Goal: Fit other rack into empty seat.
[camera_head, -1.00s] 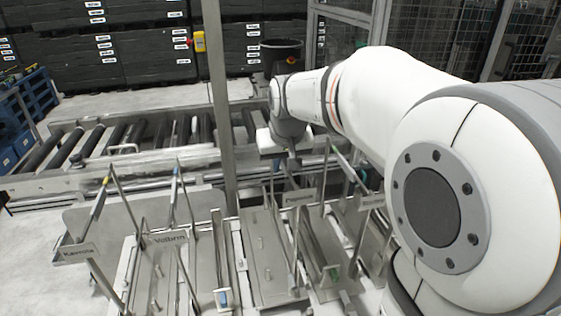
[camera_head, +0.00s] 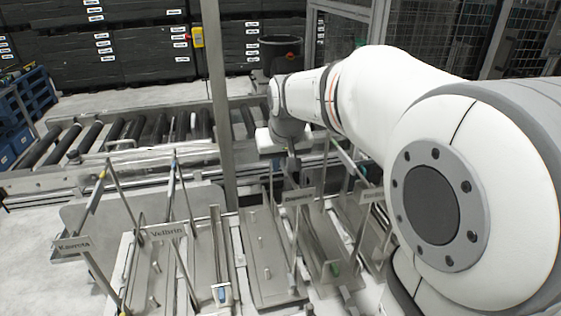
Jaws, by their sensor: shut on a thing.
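My gripper (camera_head: 291,168) is small and partly hidden below my wrist, near the picture's middle. It is shut on a grey metal rack (camera_head: 299,198) whose name plate is too small to read; the exact grip point is not clear. This rack stands about upright over the row of seats, and I cannot tell whether its foot touches. Left of it is an empty seat (camera_head: 262,262), a bare grey plate with short pegs. Further left stand the rack marked Velbrin (camera_head: 166,232) and the rack marked Kaweta (camera_head: 72,246).
Another rack (camera_head: 371,194) stands right of the held one, close to my arm. A vertical grey post (camera_head: 221,120) rises just behind the row. A roller conveyor (camera_head: 120,135) runs behind it. Black crates (camera_head: 120,50) and a mesh fence (camera_head: 470,40) stand further back.

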